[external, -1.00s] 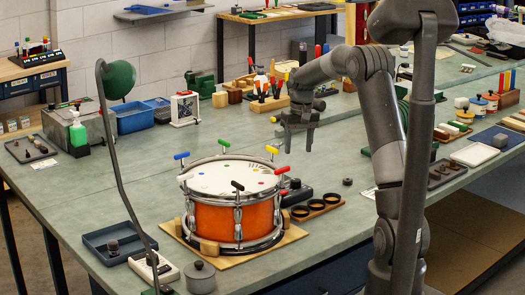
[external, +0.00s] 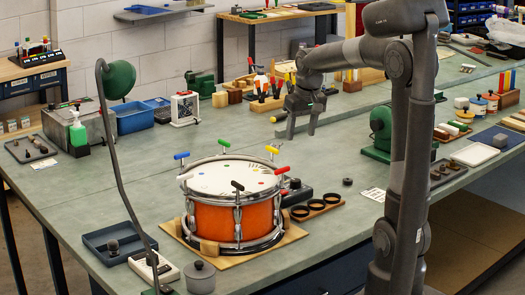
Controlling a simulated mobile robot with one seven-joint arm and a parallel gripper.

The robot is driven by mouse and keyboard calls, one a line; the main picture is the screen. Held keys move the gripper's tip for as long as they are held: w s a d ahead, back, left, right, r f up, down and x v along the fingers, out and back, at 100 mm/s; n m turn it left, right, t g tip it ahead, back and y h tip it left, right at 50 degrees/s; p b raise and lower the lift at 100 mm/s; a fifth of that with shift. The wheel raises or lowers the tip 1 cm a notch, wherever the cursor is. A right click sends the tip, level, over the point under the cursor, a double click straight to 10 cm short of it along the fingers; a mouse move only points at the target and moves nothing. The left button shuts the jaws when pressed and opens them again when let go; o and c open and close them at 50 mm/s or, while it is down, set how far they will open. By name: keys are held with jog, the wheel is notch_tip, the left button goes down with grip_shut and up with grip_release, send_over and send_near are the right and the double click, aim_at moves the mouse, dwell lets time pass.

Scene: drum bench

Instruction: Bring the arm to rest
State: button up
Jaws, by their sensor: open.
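My gripper (external: 302,131) is open and empty, pointing down above the bench, behind and to the right of the drum. My arm reaches left from its upright part at the right. The orange drum (external: 210,221) stands on a wooden board (external: 183,246) on the green bench top (external: 325,178). Several T-handled keys with coloured grips stand around its rim, among them blue, green, yellow, black and red ones. The gripper touches none of these.
A holder with red-handled tools (external: 268,101) stands just behind the gripper. A green machine (external: 384,130) is close by my arm. A lamp (external: 119,80) on a bent pole rises at the left. A wooden strip with black rings (external: 317,209) lies right of the drum.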

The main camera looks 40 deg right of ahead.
jog(key=s+a+n+t, duration=0.1)
jog(key=s+a, duration=0.3)
jog(key=s, duration=0.6)
jog(key=s+a+n+t, duration=0.1)
jog(key=s+a+t, duration=0.1)
jog(key=s, duration=0.8)
jog(key=shift+s+a+f, duration=0.2)
jog(key=shift+a+f, duration=0.15)
jog(key=shift+a, duration=0.55)
